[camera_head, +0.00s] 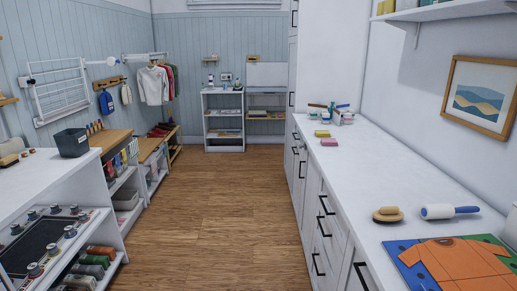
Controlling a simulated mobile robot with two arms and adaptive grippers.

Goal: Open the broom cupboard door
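A tall white cupboard (330,55) stands at the far end of the right-hand counter. I cannot tell for certain that it is the broom cupboard. Its front faces the aisle and shows only as a narrow strip (293,60) at a steep angle. Dark handles show on that strip, one high (294,18) and one lower (291,99). Its doors look shut, though the angle makes this hard to judge. Neither of my grippers is in view.
The wooden floor aisle (213,205) is clear. The white counter (375,165) with handled drawers lines the right side. White shelving (110,235) and wooden-topped benches line the left. A small white shelf unit (224,148) stands against the back wall.

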